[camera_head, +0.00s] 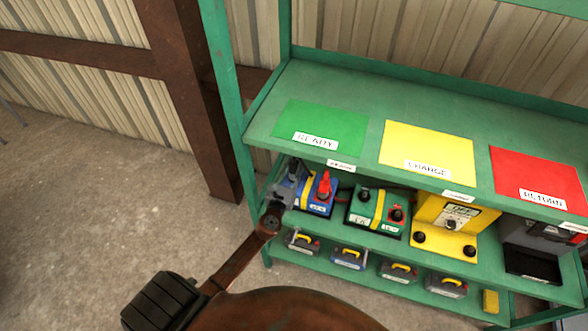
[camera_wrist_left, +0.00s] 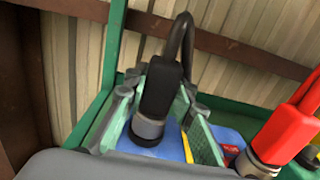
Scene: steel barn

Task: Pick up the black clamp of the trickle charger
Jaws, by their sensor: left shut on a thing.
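The black clamp (camera_wrist_left: 162,85) stands upright in the left wrist view, with a black cable curving up from its top. My left gripper (camera_wrist_left: 158,112) has a finger on each side of it and is shut on it. In the head view my left gripper (camera_head: 290,182) is at the left end of the middle shelf and largely covers the black clamp (camera_head: 294,167). The clamp is at the blue unit with a yellow stripe (camera_head: 318,204); I cannot tell whether it still touches it. The red clamp (camera_head: 325,184) stands to its right, also in the left wrist view (camera_wrist_left: 288,122). My right gripper is out of view.
A green rack upright (camera_head: 226,85) is close to my left arm. The top shelf (camera_head: 375,97) has empty green, yellow and red mats. A green battery (camera_head: 376,212) and a yellow box (camera_head: 447,226) stand to the right.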

